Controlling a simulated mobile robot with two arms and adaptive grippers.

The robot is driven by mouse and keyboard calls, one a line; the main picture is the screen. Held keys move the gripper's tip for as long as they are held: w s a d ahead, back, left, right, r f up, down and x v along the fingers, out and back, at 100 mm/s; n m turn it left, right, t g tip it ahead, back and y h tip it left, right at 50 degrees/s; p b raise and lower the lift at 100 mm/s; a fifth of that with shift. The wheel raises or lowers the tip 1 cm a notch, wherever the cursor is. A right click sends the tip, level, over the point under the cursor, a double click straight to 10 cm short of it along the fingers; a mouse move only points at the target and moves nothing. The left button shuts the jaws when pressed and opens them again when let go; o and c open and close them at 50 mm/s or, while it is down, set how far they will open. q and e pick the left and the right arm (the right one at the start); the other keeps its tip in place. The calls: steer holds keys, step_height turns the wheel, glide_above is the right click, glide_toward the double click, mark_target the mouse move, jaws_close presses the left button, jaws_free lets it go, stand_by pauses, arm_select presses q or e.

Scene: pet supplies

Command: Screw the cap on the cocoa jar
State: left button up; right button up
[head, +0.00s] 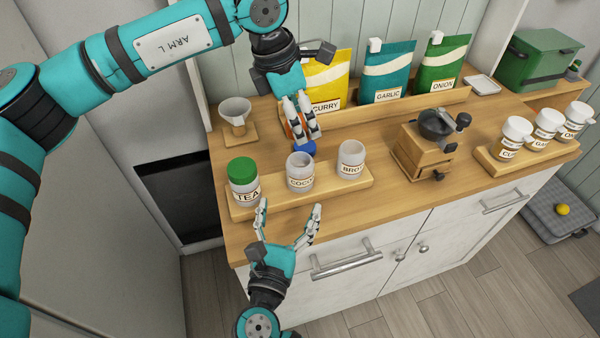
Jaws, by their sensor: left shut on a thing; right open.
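The cocoa jar (300,180) is white with an open top. It stands in the middle of the wooden jar rack, between the green-capped tea jar (243,189) and an open jar labelled "BRO…" (350,166). My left gripper (304,136) points down from above, its fingers shut on a blue cap (304,148). The cap shows just behind the cocoa jar's rim and apart from it; its exact height is hard to tell. My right gripper (290,208) is open and empty in front of the rack, below the cocoa jar, fingers pointing up toward it.
Behind stand curry (325,88), garlic (388,83) and onion (444,72) bags; something orange is partly hidden behind my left fingers. A grinder (420,155) and shaker rack (498,167) are right. A funnel (236,112) is left. Counter between rack and grinder is clear.

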mark_target(302, 159)
arm_select(q)
steer(key=shift+w+a+f, duration=0.1)
steer(key=shift+w+a, duration=0.05)
steer(key=shift+w, duration=0.05)
arm_select(e)
steer(key=x, duration=1.1)
steer(key=shift+w, duration=0.4)
steer(key=shift+a, duration=0.1)
jaws_close()
arm_select(q)
steer(key=shift+f, duration=2.45)
